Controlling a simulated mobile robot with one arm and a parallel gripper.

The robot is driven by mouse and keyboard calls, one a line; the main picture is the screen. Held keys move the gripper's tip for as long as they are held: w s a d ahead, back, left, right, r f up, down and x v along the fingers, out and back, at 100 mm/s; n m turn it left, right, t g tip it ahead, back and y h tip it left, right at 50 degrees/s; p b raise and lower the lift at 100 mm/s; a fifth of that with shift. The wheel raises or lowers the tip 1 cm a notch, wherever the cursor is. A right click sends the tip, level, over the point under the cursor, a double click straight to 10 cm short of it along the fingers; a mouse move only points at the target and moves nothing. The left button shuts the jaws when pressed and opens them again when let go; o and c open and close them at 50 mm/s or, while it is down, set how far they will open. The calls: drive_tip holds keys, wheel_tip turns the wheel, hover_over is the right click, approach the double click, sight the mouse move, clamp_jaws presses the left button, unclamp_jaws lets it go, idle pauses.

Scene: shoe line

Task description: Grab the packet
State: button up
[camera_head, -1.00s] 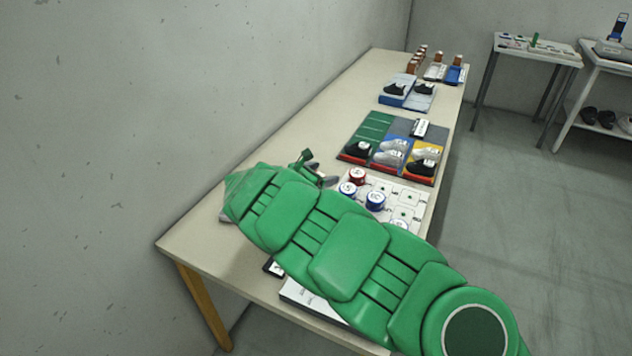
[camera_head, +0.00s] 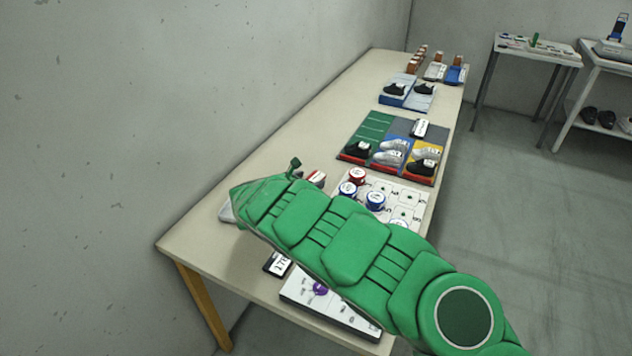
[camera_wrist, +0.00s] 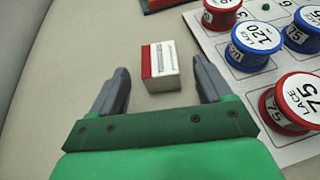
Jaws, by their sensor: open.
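The packet (camera_wrist: 161,66) is a small red and white box on the table, with lines of print on its white face. In the wrist view it lies just beyond and between the fingertips of my gripper (camera_wrist: 164,83), which is open and empty. The fingers do not touch it. In the head view a small part of the packet (camera_head: 316,179) shows past the end of my green arm. My gripper itself is mostly hidden behind the arm there.
Red and blue lace spools (camera_wrist: 257,42) stand on a white numbered board close to the right of the packet. A coloured mat with shoes (camera_head: 391,152) lies farther back. The table (camera_head: 300,127) is clear left of the packet, up to the wall.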

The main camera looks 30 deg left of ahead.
drive_tip(key=shift+x, duration=0.95)
drive_tip(key=c, duration=1.2)
drive_tip(key=shift+r, duration=0.1)
